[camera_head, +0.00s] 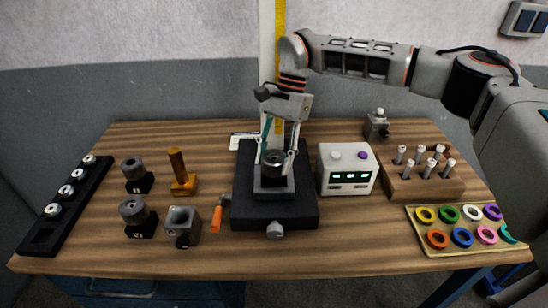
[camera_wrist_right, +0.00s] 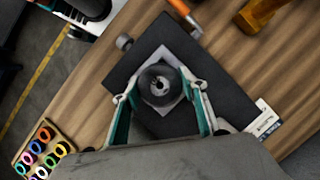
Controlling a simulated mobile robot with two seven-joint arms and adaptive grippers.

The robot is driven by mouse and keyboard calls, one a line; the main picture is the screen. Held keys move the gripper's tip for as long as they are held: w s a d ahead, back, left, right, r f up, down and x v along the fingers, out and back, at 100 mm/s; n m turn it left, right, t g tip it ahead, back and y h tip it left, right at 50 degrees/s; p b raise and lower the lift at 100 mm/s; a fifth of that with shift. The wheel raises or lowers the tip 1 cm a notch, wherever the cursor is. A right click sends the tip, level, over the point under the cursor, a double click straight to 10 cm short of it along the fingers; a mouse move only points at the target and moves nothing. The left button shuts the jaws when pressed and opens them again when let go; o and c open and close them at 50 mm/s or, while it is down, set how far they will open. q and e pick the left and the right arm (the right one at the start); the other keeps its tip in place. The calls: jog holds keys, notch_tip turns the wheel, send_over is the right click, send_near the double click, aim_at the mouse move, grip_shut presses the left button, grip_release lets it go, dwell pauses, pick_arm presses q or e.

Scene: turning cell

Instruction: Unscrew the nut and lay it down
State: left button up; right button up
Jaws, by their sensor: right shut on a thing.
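The dark round nut (camera_head: 273,157) sits at the top of a grey block (camera_head: 273,189) in the middle of the black base (camera_head: 245,208). In the right wrist view the nut (camera_wrist_right: 152,76) shows from above, with a lighter hole or stud end at its centre. My right gripper (camera_head: 274,162) reaches down from above and is shut on the nut, one finger on each side. Its two fingers also show in the right wrist view (camera_wrist_right: 160,88). I cannot tell how far the nut is threaded on. My left gripper is in neither view.
A white box with green displays (camera_head: 346,175) stands close to the right of the base. An orange-handled tool (camera_head: 216,218) lies at its left. A wooden peg block (camera_head: 425,188) and a tray of coloured rings (camera_head: 428,250) are at right. A black rack (camera_head: 68,207) is far left.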

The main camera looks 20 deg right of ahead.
jog(key=n, duration=0.2)
jog(key=n+g+h, duration=0.1)
jog(key=shift+s+f+n, duration=0.15)
jog(key=shift+s+n, duration=0.05)
jog(key=shift+n, duration=0.2)
jog(key=o, duration=1.3)
jog(key=shift+c, duration=0.2)
jog(key=shift+w, duration=0.1)
jog(key=shift+r, duration=0.45)
notch_tip(320, 180, up, 8)
jog(key=shift+r, duration=0.55)
